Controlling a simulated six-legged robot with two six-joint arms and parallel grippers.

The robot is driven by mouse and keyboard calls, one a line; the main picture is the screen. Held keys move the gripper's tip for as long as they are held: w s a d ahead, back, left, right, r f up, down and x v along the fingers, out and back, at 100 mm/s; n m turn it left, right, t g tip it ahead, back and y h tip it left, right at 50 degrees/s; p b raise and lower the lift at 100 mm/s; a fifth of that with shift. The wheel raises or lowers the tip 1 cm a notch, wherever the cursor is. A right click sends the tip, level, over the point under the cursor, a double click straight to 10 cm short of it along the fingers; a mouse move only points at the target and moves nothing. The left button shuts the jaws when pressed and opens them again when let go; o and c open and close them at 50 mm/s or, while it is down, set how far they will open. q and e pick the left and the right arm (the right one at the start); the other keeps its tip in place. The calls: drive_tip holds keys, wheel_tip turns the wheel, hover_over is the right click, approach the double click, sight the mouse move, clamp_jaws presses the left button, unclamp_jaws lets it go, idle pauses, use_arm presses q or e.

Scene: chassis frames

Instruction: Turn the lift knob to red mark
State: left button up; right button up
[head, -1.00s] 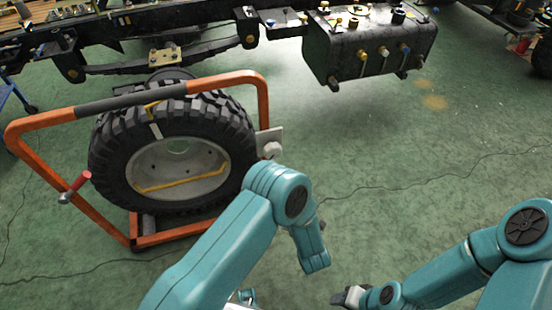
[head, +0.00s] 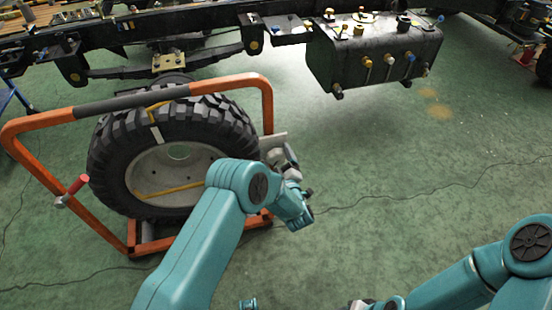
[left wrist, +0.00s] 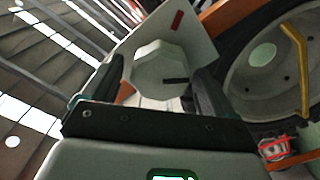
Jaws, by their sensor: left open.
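The lift knob (left wrist: 158,68) is a pale grey faceted knob on a light plate (left wrist: 190,32). A dark bar on its face points right in the left wrist view. The red mark (left wrist: 177,21) is on the plate, above and slightly right of the knob. My left gripper (left wrist: 159,75) is open, with one dark finger on each side of the knob; I cannot tell whether they touch it. In the head view, my left gripper (head: 289,163) is beside the plate and partly hides the knob. My right gripper (head: 362,303) is barely visible at the bottom edge.
An orange frame (head: 268,100) holds a large tyre (head: 110,155) beside the knob. A red-handled part (head: 77,185) sticks out at its left. A chassis with a black tank (head: 375,55) stands behind. The green floor at right is clear.

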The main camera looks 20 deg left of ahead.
use_arm(q)
drive_tip(key=shift+w+a, duration=0.3)
drive_tip(key=shift+w, duration=0.05)
drive_tip(key=c, duration=1)
drive_tip(key=shift+o, duration=0.2)
use_arm(e)
drive_tip(key=shift+f, duration=0.1)
use_arm(q)
drive_tip(key=shift+f, duration=0.1)
use_arm(e)
drive_tip(key=shift+f, duration=0.15)
